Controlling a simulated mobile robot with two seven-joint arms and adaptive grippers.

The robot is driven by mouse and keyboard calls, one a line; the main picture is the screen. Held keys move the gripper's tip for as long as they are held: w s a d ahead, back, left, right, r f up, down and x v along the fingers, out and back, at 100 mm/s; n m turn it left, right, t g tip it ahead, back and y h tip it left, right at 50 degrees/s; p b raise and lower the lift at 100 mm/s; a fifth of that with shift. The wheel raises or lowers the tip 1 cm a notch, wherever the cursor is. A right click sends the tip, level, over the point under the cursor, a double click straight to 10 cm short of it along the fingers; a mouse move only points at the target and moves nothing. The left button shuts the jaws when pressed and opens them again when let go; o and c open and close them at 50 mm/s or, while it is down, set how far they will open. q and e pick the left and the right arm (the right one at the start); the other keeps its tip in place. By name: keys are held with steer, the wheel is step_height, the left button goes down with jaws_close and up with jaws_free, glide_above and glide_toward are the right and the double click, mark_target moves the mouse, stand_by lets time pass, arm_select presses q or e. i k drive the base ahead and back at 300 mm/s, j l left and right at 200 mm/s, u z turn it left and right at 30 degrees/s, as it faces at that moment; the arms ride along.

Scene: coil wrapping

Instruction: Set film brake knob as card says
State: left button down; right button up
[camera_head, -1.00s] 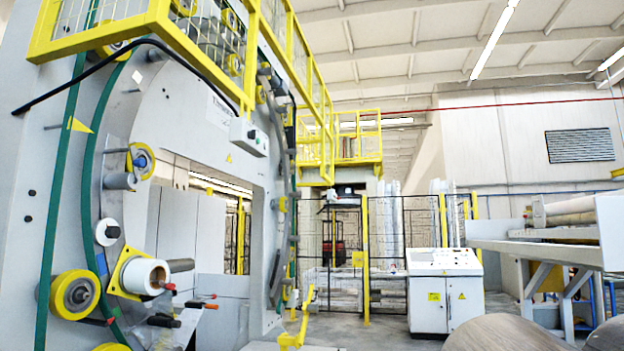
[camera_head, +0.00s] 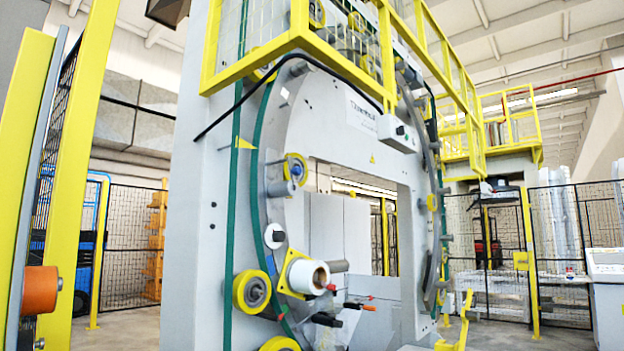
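The coil wrapping machine (camera_head: 215,190) stands in the middle, a tall grey frame with a ring around a square opening. A white film roll (camera_head: 308,276) sits on a yellow plate on the ring's lower left. A small red part shows at the roll's right edge, and black handles (camera_head: 325,319) and a red-tipped lever lie below and right of it. I cannot tell which of these is the film brake knob. No card that I can make out is in view. Neither of my grippers is in view.
A yellow post (camera_head: 78,190) with an orange roller (camera_head: 40,290) stands close at the left. Mesh fencing (camera_head: 130,245) runs behind. A white control cabinet (camera_head: 606,300) is at the right edge. A yellow bracket (camera_head: 456,325) stands on the floor right of the machine.

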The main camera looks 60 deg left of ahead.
mark_target(278, 235)
steer(key=u, duration=1.45)
